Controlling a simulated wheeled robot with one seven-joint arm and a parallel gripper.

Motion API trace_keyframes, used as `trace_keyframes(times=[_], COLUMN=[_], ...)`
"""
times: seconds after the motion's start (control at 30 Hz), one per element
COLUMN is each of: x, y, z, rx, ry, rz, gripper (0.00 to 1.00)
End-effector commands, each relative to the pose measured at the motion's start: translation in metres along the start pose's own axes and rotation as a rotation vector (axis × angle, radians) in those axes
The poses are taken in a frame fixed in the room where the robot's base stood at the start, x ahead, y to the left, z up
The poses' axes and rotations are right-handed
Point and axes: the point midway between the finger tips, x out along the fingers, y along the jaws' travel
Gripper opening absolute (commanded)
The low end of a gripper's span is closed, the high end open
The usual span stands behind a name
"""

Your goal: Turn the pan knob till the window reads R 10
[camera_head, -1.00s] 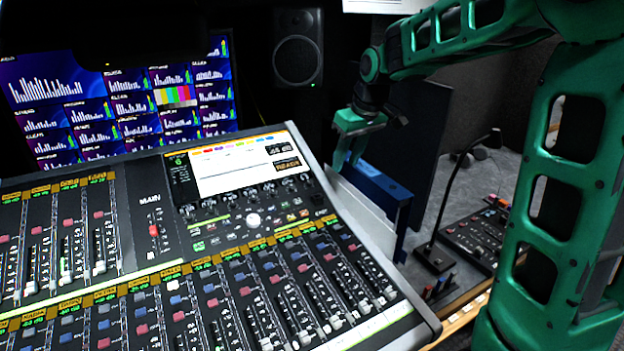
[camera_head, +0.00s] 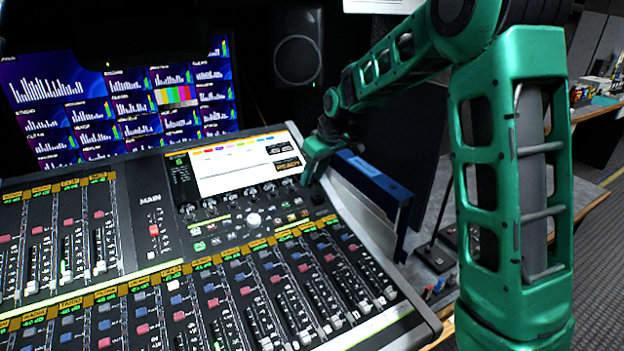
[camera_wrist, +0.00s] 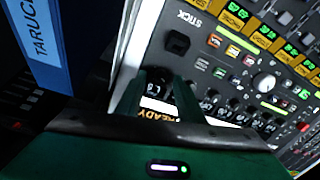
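The mixing console (camera_head: 120,285) has a row of small dark knobs (camera_head: 250,192) below its bright screen (camera_head: 235,165). I cannot read which is the pan knob. A small window (camera_head: 289,164) right of the screen reads READY; it also shows in the wrist view (camera_wrist: 163,109). A dark window (camera_head: 279,150) above it is too small to read. My gripper (camera_head: 308,182) is low at the right end of the knob row. In the wrist view my gripper (camera_wrist: 160,80) has its fingers apart, around or just above a dark knob (camera_wrist: 158,88). Contact cannot be told.
A blue binder (camera_head: 375,178) stands right of the console, close to my arm; it also shows in the wrist view (camera_wrist: 42,40). A white ball-like control (camera_head: 253,219) and several small buttons lie below the knobs. A black stick control (camera_wrist: 177,42) is nearby.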

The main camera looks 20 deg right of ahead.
Motion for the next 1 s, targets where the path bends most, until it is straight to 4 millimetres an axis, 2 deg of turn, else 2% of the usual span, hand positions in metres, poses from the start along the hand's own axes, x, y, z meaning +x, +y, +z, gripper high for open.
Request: trace_keyframes(times=[0.13,0.47,0.6,1.0], x=[0.0105,0.0128,0.0127,0.0121], y=[-0.0001,0.0002,0.0004,0.0028], z=[0.0001,0.0002,0.0002,0.0012], rx=[0.000,0.000,0.001,0.046], ry=[0.000,0.000,0.000,0.004], rz=[0.000,0.001,0.001,0.003], gripper=[0.34,0.34,0.01,0.00])
